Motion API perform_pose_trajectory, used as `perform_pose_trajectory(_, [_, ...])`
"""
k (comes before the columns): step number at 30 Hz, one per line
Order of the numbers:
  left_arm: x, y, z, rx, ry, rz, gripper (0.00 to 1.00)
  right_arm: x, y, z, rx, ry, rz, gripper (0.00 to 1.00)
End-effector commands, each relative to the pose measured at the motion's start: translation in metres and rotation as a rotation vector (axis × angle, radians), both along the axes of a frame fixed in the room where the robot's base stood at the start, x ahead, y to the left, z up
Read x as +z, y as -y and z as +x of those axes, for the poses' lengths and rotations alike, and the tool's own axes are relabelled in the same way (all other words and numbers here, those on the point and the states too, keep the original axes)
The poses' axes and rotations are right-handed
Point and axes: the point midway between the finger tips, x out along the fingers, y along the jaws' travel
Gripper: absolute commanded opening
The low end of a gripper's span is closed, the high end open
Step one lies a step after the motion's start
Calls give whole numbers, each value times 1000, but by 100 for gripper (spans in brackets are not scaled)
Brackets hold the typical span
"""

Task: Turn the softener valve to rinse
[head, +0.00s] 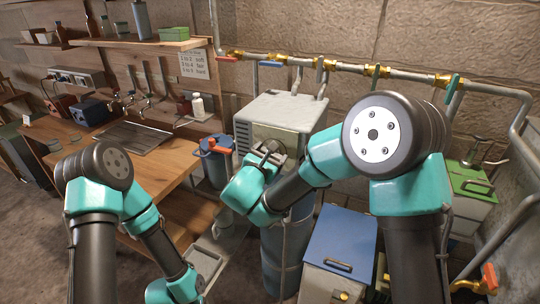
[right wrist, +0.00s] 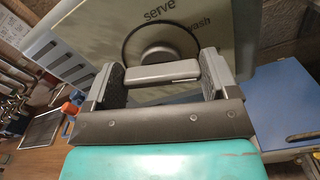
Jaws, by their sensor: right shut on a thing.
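The softener is a pale cabinet (head: 290,108) standing on a blue-grey tank in the middle of the head view. Its front panel (right wrist: 100,52) carries a round dark-rimmed dial with a grey valve handle (right wrist: 160,73) across it. The word "serve" is printed above the dial and "wash" to its right; other labels, including any rinse mark, are hidden or unreadable. My right gripper (right wrist: 161,80) is shut on the valve handle, one finger at each end; in the head view it meets the panel (head: 270,150). My left arm reaches down at the lower left, its gripper out of view.
A blue-lidded box (head: 340,240) stands to the right of the tank, and a blue canister with an orange tap (head: 213,148) to the left. Pipes with brass fittings (head: 368,72) run along the wall behind. A wooden bench with a sink (head: 135,140) is at left.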

Motion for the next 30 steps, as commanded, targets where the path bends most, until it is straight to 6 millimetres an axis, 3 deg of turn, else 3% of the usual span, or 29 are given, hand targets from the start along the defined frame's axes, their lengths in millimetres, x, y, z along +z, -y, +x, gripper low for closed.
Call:
perform_pose_trajectory(8, [0, 0, 0, 0, 0, 0, 40, 0, 1, 0, 0, 43, 97, 56])
perform_pose_trajectory(30, [0, 0, 0, 0, 0, 0, 40, -2, 3, -2, 0, 255, 576, 56])
